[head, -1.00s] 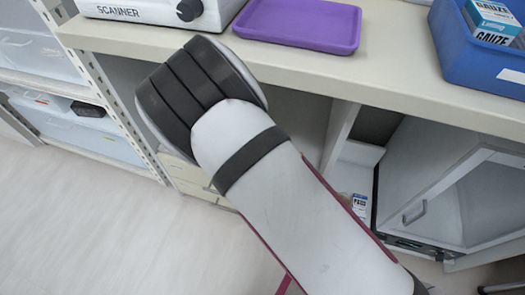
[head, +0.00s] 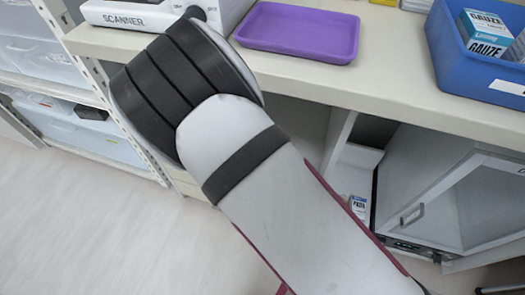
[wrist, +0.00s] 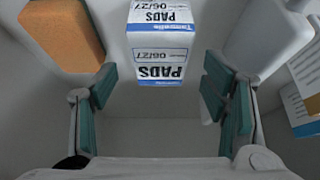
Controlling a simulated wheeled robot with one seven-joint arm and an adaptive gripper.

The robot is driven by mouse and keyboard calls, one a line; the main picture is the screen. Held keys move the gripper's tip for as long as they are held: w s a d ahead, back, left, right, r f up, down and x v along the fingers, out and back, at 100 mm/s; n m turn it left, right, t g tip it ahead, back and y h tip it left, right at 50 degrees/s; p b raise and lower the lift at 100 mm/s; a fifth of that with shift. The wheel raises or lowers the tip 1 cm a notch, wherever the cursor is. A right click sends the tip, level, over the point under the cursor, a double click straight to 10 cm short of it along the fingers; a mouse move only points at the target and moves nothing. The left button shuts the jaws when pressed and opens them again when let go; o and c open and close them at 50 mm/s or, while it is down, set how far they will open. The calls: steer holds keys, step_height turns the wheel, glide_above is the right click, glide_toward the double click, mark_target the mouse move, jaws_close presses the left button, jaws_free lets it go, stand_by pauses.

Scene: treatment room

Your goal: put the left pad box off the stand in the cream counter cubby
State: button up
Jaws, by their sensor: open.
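In the wrist view a white and blue pad box (wrist: 160,45), marked PADS and 06/27, stands just beyond my fingertips, near the middle of the gap. My gripper (wrist: 168,92) is open, with green finger pads apart and nothing between them. In the head view my arm hides the gripper. A small white and blue box (head: 358,205) shows low in the space under the cream counter (head: 400,75), right of my arm. Its label is too small to read surely. My arm covers much of the space under the counter.
An orange-brown block (wrist: 65,35) and a pale rounded object (wrist: 265,38) flank the pad box, with other boxes (wrist: 305,75) at the right edge. On the counter are a purple tray (head: 300,32), a scanner (head: 150,12) and a blue bin (head: 465,65). A grey cabinet (head: 425,190) stands at right.

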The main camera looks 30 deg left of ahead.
steer(key=a+p+v, duration=0.1)
steer(key=p+v, duration=0.1)
steer(key=v, duration=0.5)
steer(key=shift+s+d+r, duration=0.15)
steer(key=shift+d+r, duration=0.1)
steer(key=shift+d, duration=0.3)
steer(key=shift+s, duration=0.1)
